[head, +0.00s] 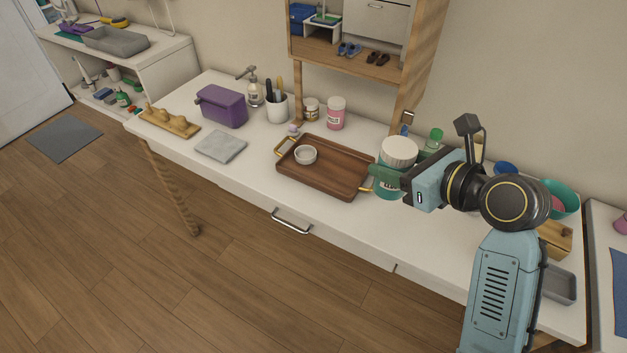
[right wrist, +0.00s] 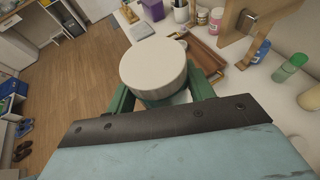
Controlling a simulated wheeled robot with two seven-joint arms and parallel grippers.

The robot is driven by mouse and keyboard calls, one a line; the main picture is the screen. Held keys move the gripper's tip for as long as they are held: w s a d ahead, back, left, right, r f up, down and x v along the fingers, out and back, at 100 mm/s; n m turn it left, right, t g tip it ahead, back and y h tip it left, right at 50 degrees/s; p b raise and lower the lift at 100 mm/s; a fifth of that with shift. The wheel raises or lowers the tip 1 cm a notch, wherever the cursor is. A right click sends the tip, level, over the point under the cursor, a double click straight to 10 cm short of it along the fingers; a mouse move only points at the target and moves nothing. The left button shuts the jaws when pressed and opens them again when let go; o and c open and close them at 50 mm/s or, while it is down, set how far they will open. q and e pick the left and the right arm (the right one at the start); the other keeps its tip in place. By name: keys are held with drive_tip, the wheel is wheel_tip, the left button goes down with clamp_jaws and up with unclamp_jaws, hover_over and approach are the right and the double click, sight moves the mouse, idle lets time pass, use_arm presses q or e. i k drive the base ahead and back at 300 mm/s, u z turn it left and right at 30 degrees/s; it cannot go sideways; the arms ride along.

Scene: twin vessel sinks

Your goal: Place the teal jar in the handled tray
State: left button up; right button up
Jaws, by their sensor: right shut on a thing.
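The teal jar (head: 388,184) has a wide white lid (head: 399,150). My right gripper (head: 388,174) is shut on it, at the right end of the handled tray. The lid (right wrist: 153,68) also shows between the green fingers in the right wrist view, and hides most of the jar body. The handled tray (head: 335,178) is brown wood with brass handles and lies on the white counter. A small white round dish (head: 305,155) sits at its left part; the rest of the tray is bare. I cannot tell whether the jar touches the counter. My left gripper is not in view.
Behind the tray stand a pink jar (head: 336,113), a small jar (head: 311,109) and a white utensil cup (head: 277,107). A purple box (head: 221,106) and a grey cloth (head: 221,146) are to the left. A green-capped bottle (head: 434,137) stands close behind the teal jar.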

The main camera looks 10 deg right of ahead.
sight(327, 166)
drive_tip(key=u, duration=0.4)
drive_tip(key=k, duration=0.95)
drive_tip(key=u, duration=1)
drive_tip(key=i, duration=1.5)
drive_tip(key=z, duration=0.8)
drive_tip(key=i, duration=0.95)
drive_tip(key=z, duration=1.15)
drive_tip(key=i, duration=0.25)
drive_tip(key=z, duration=0.3)
